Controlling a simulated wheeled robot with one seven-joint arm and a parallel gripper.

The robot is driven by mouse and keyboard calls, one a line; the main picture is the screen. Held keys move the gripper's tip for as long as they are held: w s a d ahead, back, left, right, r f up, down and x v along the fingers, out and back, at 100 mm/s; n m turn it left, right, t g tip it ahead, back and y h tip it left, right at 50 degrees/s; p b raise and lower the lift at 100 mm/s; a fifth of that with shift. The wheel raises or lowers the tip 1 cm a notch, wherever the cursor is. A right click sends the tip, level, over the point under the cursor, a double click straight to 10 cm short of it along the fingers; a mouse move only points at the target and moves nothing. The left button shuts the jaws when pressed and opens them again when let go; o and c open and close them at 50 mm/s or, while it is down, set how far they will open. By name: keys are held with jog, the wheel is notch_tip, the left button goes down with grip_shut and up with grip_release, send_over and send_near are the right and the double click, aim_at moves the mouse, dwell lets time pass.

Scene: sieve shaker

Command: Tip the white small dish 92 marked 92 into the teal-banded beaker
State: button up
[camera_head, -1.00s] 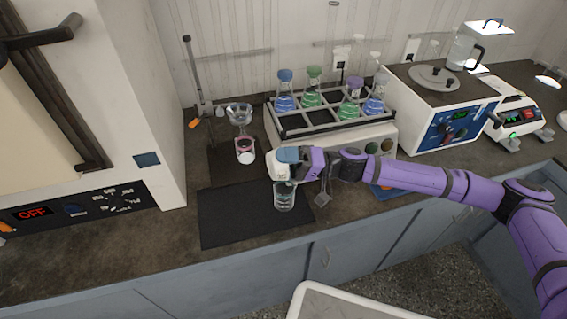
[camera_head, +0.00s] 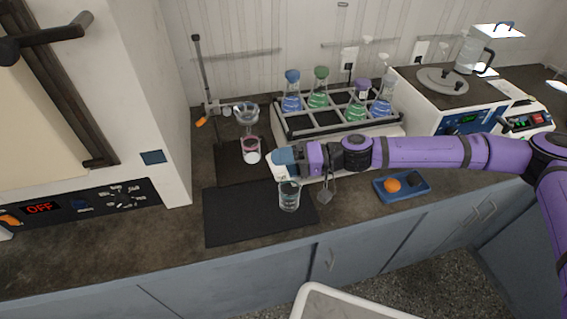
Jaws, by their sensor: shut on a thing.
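My gripper (camera_head: 285,158) is above and slightly behind the teal-banded beaker (camera_head: 289,196) and apart from it. The gripper is shut on the white small dish; only a pale bit of it can be made out against the white shaker front, and its 92 mark is not readable. I cannot tell how far the dish is tilted. The clear beaker stands upright on the right part of the black mat (camera_head: 235,215), with a teal tint and some content low inside it.
A shaker (camera_head: 385,131) with several capped flasks stands behind my gripper. A funnel (camera_head: 246,114) on a stand sits over a red-banded beaker (camera_head: 251,150) at left. A blue tray (camera_head: 415,187) with an orange ball lies to the right. The mat's left part is clear.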

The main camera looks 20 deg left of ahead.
aim_at(270, 163)
jog(key=shift+s+a+r+n+t+h, duration=0.1)
jog(key=shift+s+a+n+t+h, duration=0.1)
jog(key=shift+t+h, duration=0.3)
jog(key=shift+s+a+r+n+t+h, duration=0.15)
jog(key=shift+s+a+t+h, duration=0.1)
jog(key=shift+h, duration=0.45)
jog(key=shift+s+a+r+n+t+h, duration=0.1)
jog(key=shift+s+a+t+h, duration=0.1)
jog(key=shift+t+h, duration=0.3)
jog(key=shift+h, duration=0.3)
jog(key=shift+s+a+n+t+h, duration=0.2)
jog(key=shift+a+t+h, duration=0.1)
jog(key=shift+t+h, duration=0.4)
jog(key=shift+s+a+n+t+h, duration=0.15)
jog(key=shift+s+a+t+h, duration=0.15)
jog(key=shift+h, duration=0.6)
jog(key=shift+w+r, duration=0.1)
jog(key=shift+w, duration=0.05)
jog(key=shift+d, duration=0.1)
jog(key=shift+t, duration=0.25)
jog(key=shift+h, duration=0.3)
jog(key=shift+s+a+t+h, duration=0.15)
jog(key=shift+t+h, duration=0.3)
jog(key=shift+h, duration=0.05)
jog(key=shift+s+a+t+h, duration=0.1)
jog(key=shift+a+t+h, duration=0.05)
jog(key=shift+t+h, duration=0.35)
